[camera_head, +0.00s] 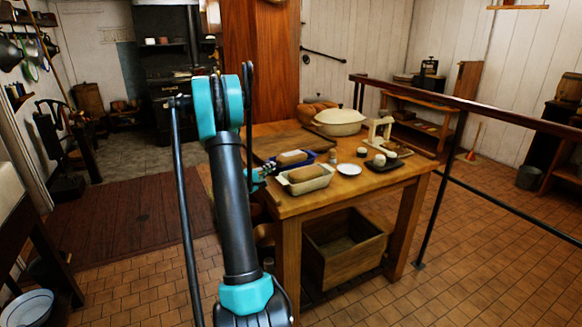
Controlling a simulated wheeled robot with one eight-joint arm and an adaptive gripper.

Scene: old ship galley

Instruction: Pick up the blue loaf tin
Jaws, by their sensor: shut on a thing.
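The blue loaf tin (310,157) is near the left front part of the wooden table, with a brown loaf (291,156) in it. My gripper (270,170) is at the tin's near left end, small and partly hidden by my arm. It is shut on the blue loaf tin. I cannot tell whether the tin is lifted off the table. A cream loaf tin (305,187) with another loaf sits just in front, close to my gripper.
The wooden table (345,185) also bears a wooden board (293,143), a white saucer (349,169), a dark tray (384,165) and a lidded cream dish (340,121). A wooden crate (345,262) stands below. A railing (465,103) runs along the right.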

